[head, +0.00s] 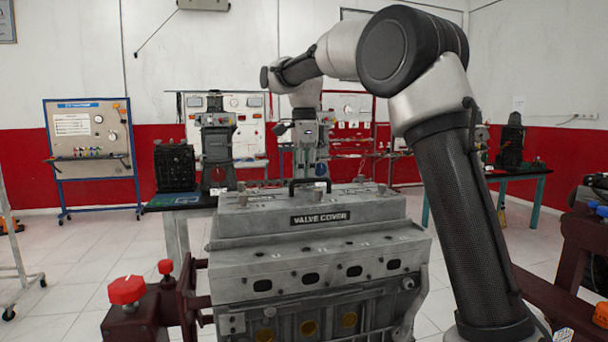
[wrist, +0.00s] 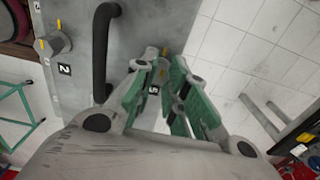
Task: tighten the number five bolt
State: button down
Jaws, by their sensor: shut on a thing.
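The grey valve cover (head: 270,222) lies on top of the engine and carries several bolts and a black handle (wrist: 102,50). In the wrist view the number five label (wrist: 153,89) is on the cover between my gripper's fingers. The fingertips partly hide the bolt. The number two bolt (wrist: 52,44), with its label (wrist: 64,69), stands to the left beyond the handle. In the head view the contact is too small to tell.
The engine block (head: 320,290) sits on a dark red stand with a red knob (head: 127,290) at left. A blue-framed panel (head: 92,140) and a teal-legged table (head: 530,176) stand further back. White floor (head: 70,255) is open on the left.

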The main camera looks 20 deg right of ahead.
jog(key=c, duration=1.4)
grip_release()
jog(key=shift+r, duration=0.1)
notch_tip(320, 180, up, 12)
jog(key=shift+f, duration=0.1)
